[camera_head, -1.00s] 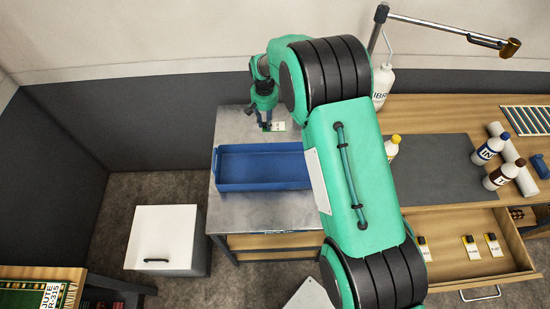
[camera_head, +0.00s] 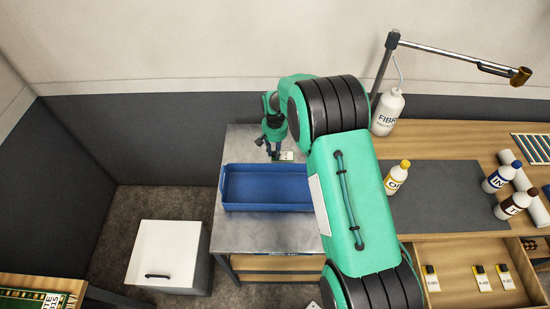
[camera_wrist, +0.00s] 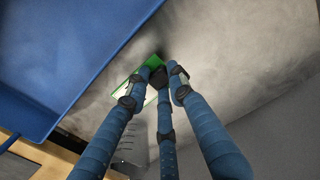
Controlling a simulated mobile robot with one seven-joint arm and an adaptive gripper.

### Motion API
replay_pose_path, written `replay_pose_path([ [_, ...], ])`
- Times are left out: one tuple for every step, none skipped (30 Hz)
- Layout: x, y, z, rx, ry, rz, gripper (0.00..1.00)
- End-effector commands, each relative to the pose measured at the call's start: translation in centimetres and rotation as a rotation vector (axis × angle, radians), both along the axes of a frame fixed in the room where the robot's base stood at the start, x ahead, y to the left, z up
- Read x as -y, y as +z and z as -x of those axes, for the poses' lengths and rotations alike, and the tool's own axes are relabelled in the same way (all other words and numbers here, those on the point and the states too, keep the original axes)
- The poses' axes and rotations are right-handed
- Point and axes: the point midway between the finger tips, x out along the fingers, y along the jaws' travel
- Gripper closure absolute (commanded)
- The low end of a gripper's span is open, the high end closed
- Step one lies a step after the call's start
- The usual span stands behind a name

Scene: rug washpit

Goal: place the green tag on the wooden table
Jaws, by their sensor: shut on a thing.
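The green tag (camera_wrist: 136,72) shows in the wrist view as a green-edged, white-faced flat piece at the fingertips, partly hidden by them. In the head view the tag (camera_head: 287,155) is a small pale patch beside the fingers. My gripper (camera_head: 275,155) is over the metal-topped bench, just behind the blue tray; its fingers (camera_wrist: 160,75) are closed together on the tag's dark end. I cannot tell whether the tag touches the metal. The wooden table (camera_head: 440,137) is to the right, with a grey mat on top.
A blue tray (camera_head: 267,206) sits on the metal bench (camera_head: 240,240). The wooden table holds a yellow-capped bottle (camera_head: 397,177), other bottles, white rolls and a lamp (camera_head: 460,55). Its front drawer (camera_head: 450,250) is open with several tags inside. The grey mat (camera_head: 445,195) has free room.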

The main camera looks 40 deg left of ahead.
Motion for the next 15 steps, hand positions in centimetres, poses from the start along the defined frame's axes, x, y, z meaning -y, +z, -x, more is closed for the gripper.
replay_pose_path([
  [0.0, -0.1, 0.0, 0.0, 0.0, 0.0, 0.92],
  [0.0, -0.1, 0.0, 0.0, 0.0, 0.0, 0.92],
  [0.0, -0.1, 0.0, 0.0, 0.0, 0.0, 0.92],
  [0.0, -0.1, 0.0, 0.0, 0.0, 0.0, 0.92],
  [0.0, -0.1, 0.0, 0.0, 0.0, 0.0, 0.92],
  [0.0, -0.1, 0.0, 0.0, 0.0, 0.0, 0.92],
  [0.0, -0.1, 0.0, 0.0, 0.0, 0.0, 0.92],
  [0.0, -0.2, 0.0, 0.0, 0.0, 0.0, 0.92],
  [0.0, -0.2, 0.0, 0.0, 0.0, 0.0, 0.92],
  [0.0, -0.2, 0.0, -0.001, 0.0, 0.001, 0.92],
  [0.0, -0.3, 0.0, -0.001, 0.0, 0.001, 0.92],
  [0.0, -0.5, 0.0, -0.001, 0.0, 0.001, 0.92],
  [0.1, -0.7, 0.0, -0.001, 0.0, 0.001, 0.92],
  [0.1, -1.0, 0.0, -0.001, 0.0, 0.002, 0.92],
  [0.1, -1.3, 0.0, -0.001, 0.0, 0.003, 0.92],
])
